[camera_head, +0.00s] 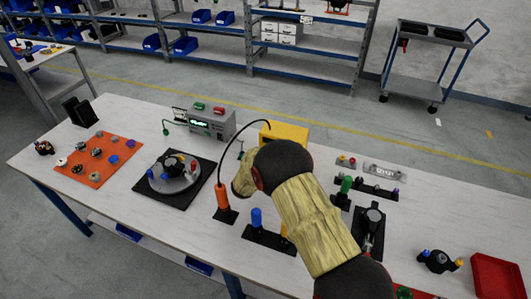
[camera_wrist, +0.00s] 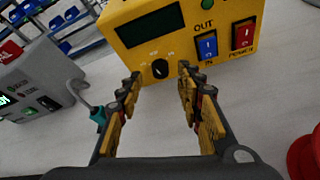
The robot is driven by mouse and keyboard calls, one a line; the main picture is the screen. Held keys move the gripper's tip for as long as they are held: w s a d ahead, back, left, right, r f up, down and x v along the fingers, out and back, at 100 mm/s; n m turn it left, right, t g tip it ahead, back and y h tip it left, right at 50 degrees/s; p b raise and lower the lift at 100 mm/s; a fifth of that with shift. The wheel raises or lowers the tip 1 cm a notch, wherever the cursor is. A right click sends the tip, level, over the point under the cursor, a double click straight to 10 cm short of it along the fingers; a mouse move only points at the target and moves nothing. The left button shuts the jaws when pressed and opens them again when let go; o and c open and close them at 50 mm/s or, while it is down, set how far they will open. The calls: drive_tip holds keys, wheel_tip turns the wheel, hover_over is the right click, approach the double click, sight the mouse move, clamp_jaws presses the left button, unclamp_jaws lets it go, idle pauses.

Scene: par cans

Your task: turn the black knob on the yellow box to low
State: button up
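The yellow box (camera_wrist: 185,32) fills the top of the wrist view, with a dark display (camera_wrist: 150,22) on its front. The black knob (camera_wrist: 160,69) is low on that front, below the display, with small labels around it that are too small to read surely. In the wrist view my gripper (camera_wrist: 159,74) is open, its two fingers apart with the knob seen between the tips. I cannot tell whether the tips reach the knob; nothing is held. In the head view my arm covers most of the yellow box (camera_head: 287,131), and the knob and gripper are hidden.
On the box front, a blue switch (camera_wrist: 206,45) and a red switch (camera_wrist: 243,34) sit right of the knob. A grey box (camera_wrist: 38,80) stands to the left. An orange cylinder with a black cable (camera_head: 222,197) and a blue-topped fixture (camera_head: 257,218) stand near my arm.

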drive_tip(key=shift+x, duration=0.9)
drive_tip(key=c, duration=0.3)
clamp_jaws()
